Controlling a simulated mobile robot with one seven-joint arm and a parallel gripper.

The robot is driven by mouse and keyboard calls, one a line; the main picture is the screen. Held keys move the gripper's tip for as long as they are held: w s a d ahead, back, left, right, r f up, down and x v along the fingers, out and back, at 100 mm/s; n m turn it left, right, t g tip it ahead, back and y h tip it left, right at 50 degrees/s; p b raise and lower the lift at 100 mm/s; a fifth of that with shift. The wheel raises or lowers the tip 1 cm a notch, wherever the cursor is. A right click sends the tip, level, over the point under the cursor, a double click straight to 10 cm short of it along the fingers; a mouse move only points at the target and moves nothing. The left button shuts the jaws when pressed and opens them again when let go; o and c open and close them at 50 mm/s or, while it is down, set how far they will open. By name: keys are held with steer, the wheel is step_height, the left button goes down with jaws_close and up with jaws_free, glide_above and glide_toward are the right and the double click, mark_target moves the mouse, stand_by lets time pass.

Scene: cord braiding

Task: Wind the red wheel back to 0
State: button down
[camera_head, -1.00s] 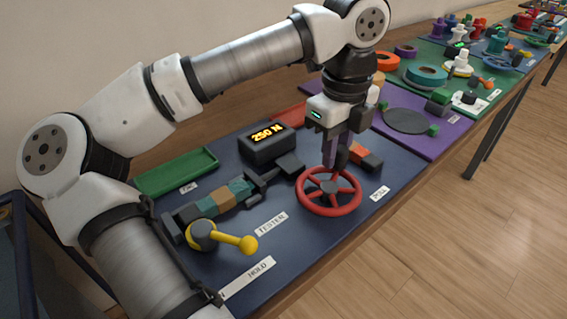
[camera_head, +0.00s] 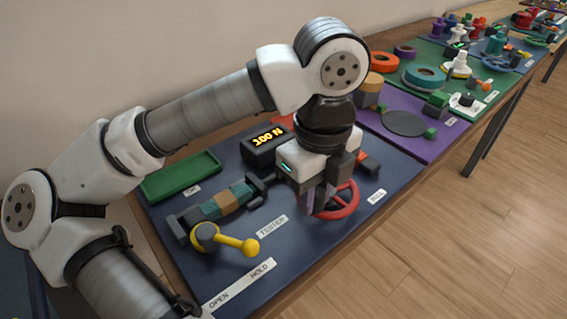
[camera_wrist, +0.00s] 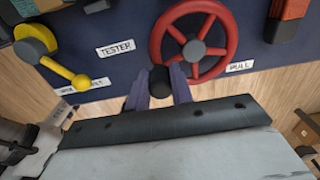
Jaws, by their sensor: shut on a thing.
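The red wheel (camera_head: 351,201) lies on the blue board, its left side hidden behind my gripper (camera_head: 317,207) in the head view. In the wrist view the whole wheel (camera_wrist: 194,50) shows, with red spokes and a dark hub. My gripper (camera_wrist: 160,80) is shut on a dark knob at the wheel's near left rim in that view. The black display box (camera_head: 265,145) behind the wheel shows what looks like 300 N in yellow digits.
The tester's banded cord (camera_head: 228,200) lies left of the wheel, with a yellow lever (camera_head: 235,243) in front. A green tray (camera_head: 180,176) is at the back left. A purple board with a dark disc (camera_head: 403,123) is to the right.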

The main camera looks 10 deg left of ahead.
mark_target(340, 212)
steer(key=d+b, duration=0.1)
steer(key=d, duration=0.3)
steer(key=shift+w+d+f, duration=0.1)
steer(key=shift+w, duration=0.05)
steer(key=shift+r+p, duration=0.3)
steer(key=shift+p, duration=0.2)
steer(key=p, duration=0.2)
steer(key=shift+r+p, duration=0.25)
steer(key=shift+p, duration=0.85)
steer(key=shift+f+p, duration=0.3)
steer(key=shift+p, duration=0.65)
